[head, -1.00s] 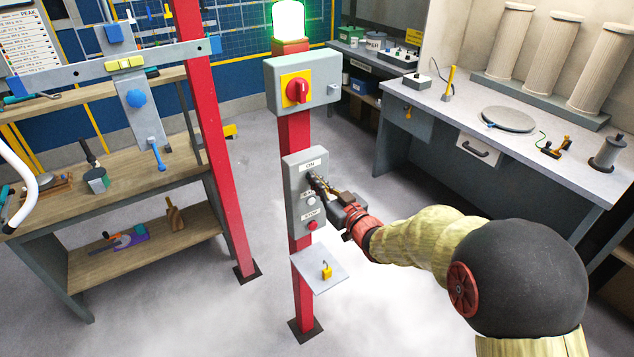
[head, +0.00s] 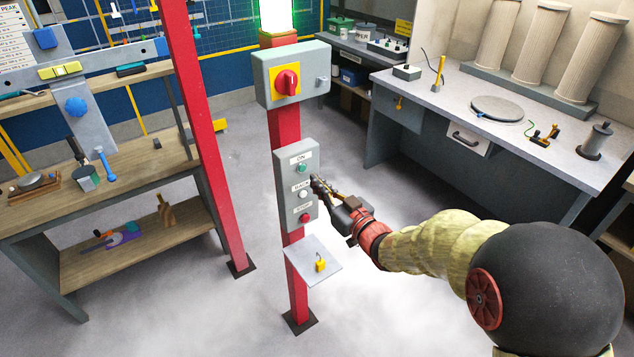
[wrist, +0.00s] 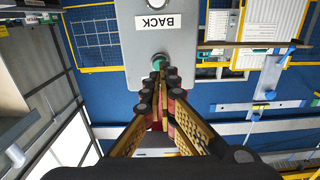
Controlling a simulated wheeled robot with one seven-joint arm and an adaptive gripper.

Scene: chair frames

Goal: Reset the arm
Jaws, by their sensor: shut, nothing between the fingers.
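My gripper (head: 317,181) is shut and empty, just off the right side of the grey button box (head: 281,182) on the red post. In the wrist view the shut fingertips (wrist: 160,76) point at the green button (wrist: 159,60), overlapping its lower edge; they look apart from it. In the head view the green button (head: 302,168) under the "ON" label is uncovered. Below it are a white button (head: 302,194), labelled "BACK", and a red button (head: 304,218). The "BACK" label appears upside down in the wrist view.
A grey box with a red rotary switch (head: 287,82) and a lit green lamp (head: 276,14) top the post. A small shelf (head: 306,273) with a yellow padlock (head: 320,265) juts out below. A wooden workbench (head: 130,174) stands left, a grey bench (head: 450,93) right.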

